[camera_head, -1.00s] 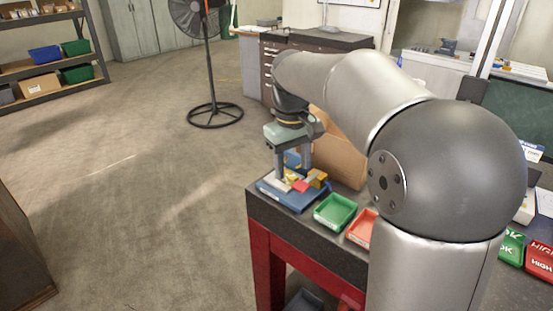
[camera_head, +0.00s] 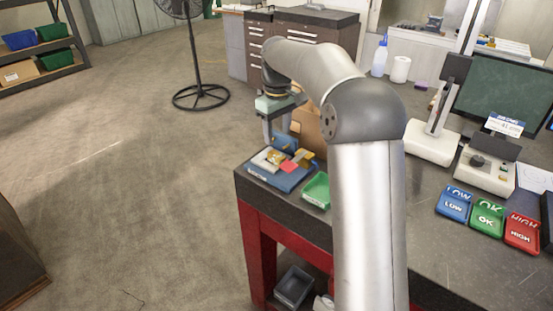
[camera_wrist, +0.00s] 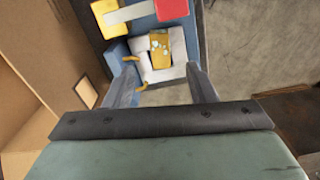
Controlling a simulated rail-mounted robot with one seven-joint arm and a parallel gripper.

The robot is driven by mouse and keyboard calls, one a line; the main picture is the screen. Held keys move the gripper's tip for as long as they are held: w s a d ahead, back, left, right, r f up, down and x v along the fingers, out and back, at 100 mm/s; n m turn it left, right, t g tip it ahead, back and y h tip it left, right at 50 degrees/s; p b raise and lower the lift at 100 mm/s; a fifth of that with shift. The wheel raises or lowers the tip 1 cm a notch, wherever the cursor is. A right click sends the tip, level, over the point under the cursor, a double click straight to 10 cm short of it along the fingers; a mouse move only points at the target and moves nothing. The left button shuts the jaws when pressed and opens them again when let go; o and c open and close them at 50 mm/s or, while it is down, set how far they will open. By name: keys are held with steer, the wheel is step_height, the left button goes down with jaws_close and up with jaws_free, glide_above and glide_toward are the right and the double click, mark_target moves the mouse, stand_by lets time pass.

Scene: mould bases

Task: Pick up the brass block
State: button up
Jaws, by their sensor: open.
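The brass block (camera_wrist: 160,48), yellow with pale spots, sits on a light grey piece in the blue mould base (camera_head: 285,181). In the head view the brass block (camera_head: 274,157) is small and partly unclear. My gripper (camera_head: 281,139) is open and empty, above the base. In the wrist view the fingertips of my gripper (camera_wrist: 161,68) stand apart, left and right of the brass block in the picture. They look apart from it; the exact height gap cannot be told.
A red block (camera_wrist: 172,8) and a yellow block (camera_wrist: 108,18) joined by a grey bar lie beside the brass block. A cardboard box (camera_wrist: 28,85) stands close by on the left in the wrist view. A green tray (camera_head: 316,190) is right of the base.

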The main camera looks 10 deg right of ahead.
mark_target(276, 154)
steer(key=shift+w+f+p, duration=0.15)
steer(key=shift+f+p, duration=0.35)
steer(key=shift+f, duration=3.25)
steer(key=shift+a, duration=0.1)
jaws_close()
steer(key=shift+r, duration=0.15)
